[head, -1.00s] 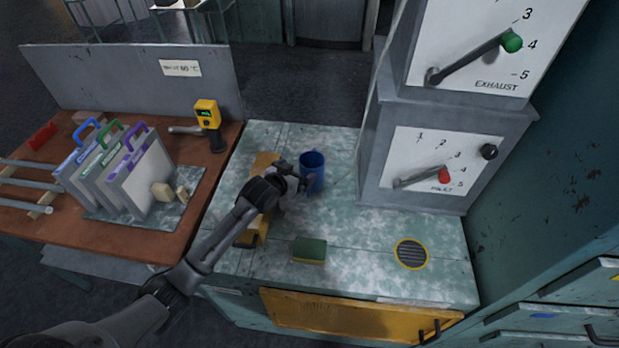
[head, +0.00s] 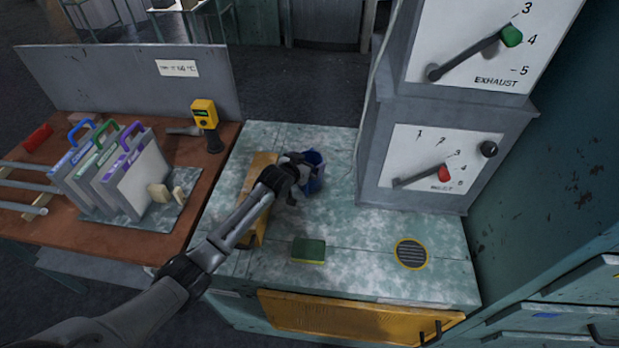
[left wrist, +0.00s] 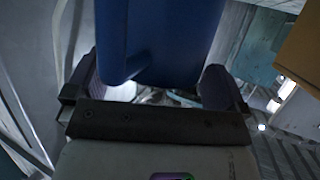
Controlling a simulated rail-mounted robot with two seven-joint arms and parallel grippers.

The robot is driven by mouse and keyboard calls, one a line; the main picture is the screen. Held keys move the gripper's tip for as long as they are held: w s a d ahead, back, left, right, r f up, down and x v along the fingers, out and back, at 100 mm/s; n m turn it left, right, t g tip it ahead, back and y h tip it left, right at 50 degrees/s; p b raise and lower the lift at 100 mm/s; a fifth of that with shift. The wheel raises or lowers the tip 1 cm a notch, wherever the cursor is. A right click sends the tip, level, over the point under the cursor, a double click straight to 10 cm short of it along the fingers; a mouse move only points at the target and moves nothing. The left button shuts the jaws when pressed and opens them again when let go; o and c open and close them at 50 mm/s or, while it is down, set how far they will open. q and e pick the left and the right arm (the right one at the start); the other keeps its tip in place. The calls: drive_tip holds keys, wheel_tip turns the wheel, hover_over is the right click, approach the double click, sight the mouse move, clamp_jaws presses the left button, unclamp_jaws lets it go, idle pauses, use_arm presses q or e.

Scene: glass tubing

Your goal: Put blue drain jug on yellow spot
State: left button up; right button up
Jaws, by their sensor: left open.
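The blue jug (head: 316,168) stands on the mottled green bench top, near its back, partly hidden by my left gripper in the head view. My left gripper (head: 300,182) is open at the near-left side of the jug. In the left wrist view the jug (left wrist: 175,40) fills the gap between the two fingers of the left gripper (left wrist: 155,85), with a finger on each side. I cannot tell whether the fingers touch it. A round dark grille with a yellow ring (head: 411,253) lies at the bench's front right, uncovered. My right gripper is not in view.
A green and yellow sponge (head: 308,251) lies near the bench's front edge. A wooden board (head: 262,170) lies under my left arm. The grey gauge cabinet (head: 420,195) stands behind the yellow ring. The bench between jug and ring is clear.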

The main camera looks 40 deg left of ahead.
use_arm(q)
drive_tip(key=c, duration=1.1)
